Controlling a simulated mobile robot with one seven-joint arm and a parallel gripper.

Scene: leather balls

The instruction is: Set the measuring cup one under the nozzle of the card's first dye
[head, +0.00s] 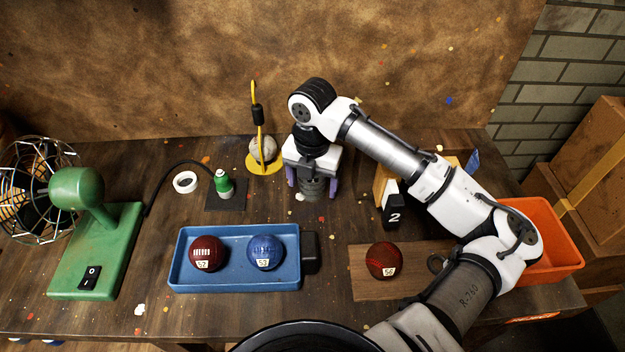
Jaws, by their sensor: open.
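My gripper (312,186) points down over the middle back of the table in the head view. Its two purple fingers are apart, so it is open. A dark ribbed round part shows between or just in front of the fingers; I cannot tell if it is a separate thing. I cannot make out a measuring cup, a dye nozzle or a card with dyes. A black block marked "2" (395,213) stands to the right of my gripper, against a light wooden piece (381,186) partly hidden by my arm.
A blue tray (181,270) holds a maroon ball (207,252) and a blue ball (265,249). A red ball (384,260) sits on a board (362,285).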

